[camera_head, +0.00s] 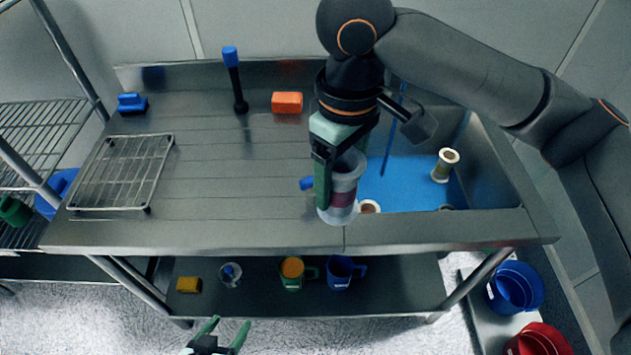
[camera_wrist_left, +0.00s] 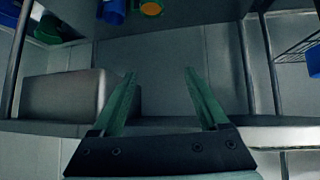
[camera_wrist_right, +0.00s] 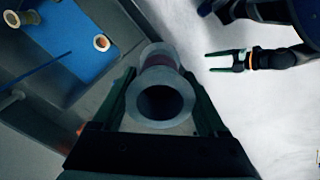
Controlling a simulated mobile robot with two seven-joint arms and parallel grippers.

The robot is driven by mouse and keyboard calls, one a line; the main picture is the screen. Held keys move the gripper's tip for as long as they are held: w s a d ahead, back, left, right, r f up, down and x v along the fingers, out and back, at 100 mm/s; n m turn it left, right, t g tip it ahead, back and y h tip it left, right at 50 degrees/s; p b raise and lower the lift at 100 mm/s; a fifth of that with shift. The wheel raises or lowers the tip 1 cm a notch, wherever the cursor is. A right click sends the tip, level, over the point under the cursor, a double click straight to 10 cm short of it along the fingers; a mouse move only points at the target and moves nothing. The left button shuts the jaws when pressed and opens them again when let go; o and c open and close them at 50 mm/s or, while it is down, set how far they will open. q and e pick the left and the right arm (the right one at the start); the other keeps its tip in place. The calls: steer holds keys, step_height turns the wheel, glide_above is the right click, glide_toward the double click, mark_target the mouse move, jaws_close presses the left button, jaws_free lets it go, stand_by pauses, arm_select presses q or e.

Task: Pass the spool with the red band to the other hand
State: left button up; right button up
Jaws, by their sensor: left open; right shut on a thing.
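The spool with the red band (camera_head: 345,183) is in my right gripper (camera_head: 336,172), held above the front edge of the counter by the sink. Its dark red band shows around its middle. In the right wrist view the spool (camera_wrist_right: 161,104) sits between the two fingers, its open end facing the camera. My left gripper (camera_head: 222,333) is open and empty, low in front of the counter and well apart from the spool. In the left wrist view its fingers (camera_wrist_left: 158,85) are spread with nothing between them. It also shows at the upper right of the right wrist view (camera_wrist_right: 226,60).
The sink with a blue bottom (camera_head: 400,185) holds a pale spool (camera_head: 446,164) and others partly hidden. A wire rack (camera_head: 122,172), a blue-topped tool (camera_head: 235,80) and an orange block (camera_head: 287,102) are on the counter. Mugs (camera_head: 342,272) stand on the lower shelf.

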arm_select(q)
steer(key=o, duration=0.3)
steer(key=w+d+r+m+h, duration=0.1)
steer(key=r, duration=0.1)
steer(key=w+d+r+m+h, duration=0.1)
steer(key=w+d+r, duration=0.1)
steer(key=w+d+r+m+h, duration=0.1)
steer(key=w+d+r+m, duration=0.1)
steer(key=shift+w+d+r+t+h, duration=0.2)
steer(key=shift+w+t+h, duration=0.1)
steer(key=shift+t, duration=0.1)
steer(key=m+g+h, duration=0.3)
steer(key=m+h, duration=0.4)
steer(key=h, duration=0.4)
glide_toward(357, 162)
steer(key=shift+w+f+x, duration=0.15)
steer(key=shift+f+x, duration=0.05)
steer(key=shift+x, duration=1.75)
steer(key=shift+w+f+x, duration=0.1)
steer(key=shift+f+x, duration=0.1)
steer(key=shift+x, duration=1.7)
steer(key=shift+w+f+x, duration=0.15)
steer(key=shift+f+x, duration=0.05)
steer(key=shift+x, duration=1.75)
steer(key=shift+a, duration=0.15)
